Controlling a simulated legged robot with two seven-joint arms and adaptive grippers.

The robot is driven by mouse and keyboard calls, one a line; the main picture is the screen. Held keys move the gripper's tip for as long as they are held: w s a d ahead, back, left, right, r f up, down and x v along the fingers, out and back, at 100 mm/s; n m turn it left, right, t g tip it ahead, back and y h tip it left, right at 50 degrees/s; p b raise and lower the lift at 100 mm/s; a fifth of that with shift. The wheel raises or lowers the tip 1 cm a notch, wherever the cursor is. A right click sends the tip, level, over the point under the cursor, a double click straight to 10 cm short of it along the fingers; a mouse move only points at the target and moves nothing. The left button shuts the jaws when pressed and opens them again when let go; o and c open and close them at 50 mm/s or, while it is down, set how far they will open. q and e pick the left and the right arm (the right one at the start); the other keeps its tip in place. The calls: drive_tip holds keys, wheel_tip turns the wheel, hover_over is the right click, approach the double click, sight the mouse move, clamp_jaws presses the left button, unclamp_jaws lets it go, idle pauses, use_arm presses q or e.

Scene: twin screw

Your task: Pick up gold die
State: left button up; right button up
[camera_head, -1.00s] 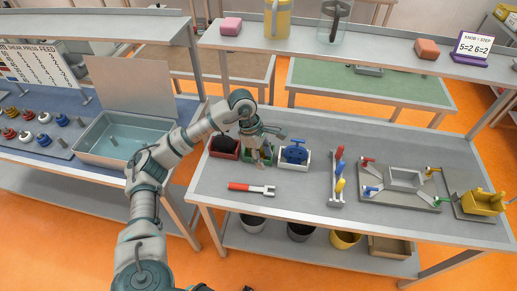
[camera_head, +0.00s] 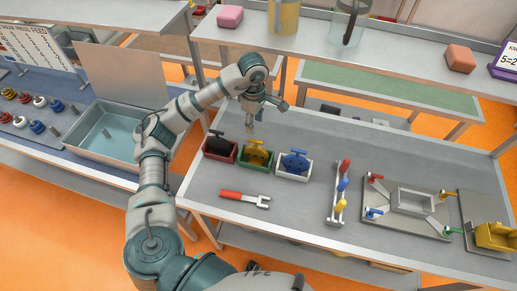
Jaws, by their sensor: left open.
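A gold die (camera_head: 257,153), round like a wheel, sits in a small green bin (camera_head: 249,171) on the grey workbench. A red bin (camera_head: 218,157) with a black die (camera_head: 217,141) is to its left, and a white bin (camera_head: 292,176) with a blue die (camera_head: 295,160) is to its right. My left gripper (camera_head: 250,121) is open and empty, above and behind the green bin, apart from the gold die. My right gripper does not show.
A red-handled fork tool (camera_head: 244,199) lies in front of the bins. A rack with coloured handles (camera_head: 341,192) and a clamp fixture (camera_head: 405,205) stand to the right. A shelf (camera_head: 300,42) runs behind. A water tub (camera_head: 112,140) is at left.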

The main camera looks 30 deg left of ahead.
sight(258, 141)
use_arm(q)
drive_tip(key=f, duration=0.3)
drive_tip(key=d+f+p, duration=0.1)
drive_tip(key=f, duration=0.5)
drive_tip(key=shift+s+d+f, duration=0.1)
drive_tip(key=shift+d+f, duration=0.05)
drive_tip(key=shift+f, duration=0.2)
drive_tip(key=shift+s+f+p, duration=0.1)
drive_tip(key=shift+f+p, duration=0.35)
drive_tip(key=shift+f, duration=0.15)
drive_tip(key=f, duration=0.2)
drive_tip(key=a+f+p, duration=0.1)
drive_tip(key=shift+f, duration=0.4)
drive_tip(key=shift+w+a+f, duration=0.1)
drive_tip(key=shift+w+f, duration=0.1)
drive_tip(key=shift+f, duration=0.2)
drive_tip(key=shift+d+r, duration=0.1)
drive_tip(key=shift+d, duration=0.15)
drive_tip(key=shift+c, duration=1.2)
drive_tip(key=shift+d, duration=0.15)
clamp_jaws()
drive_tip(key=shift+s, duration=0.1)
drive_tip(key=shift+r, duration=0.1)
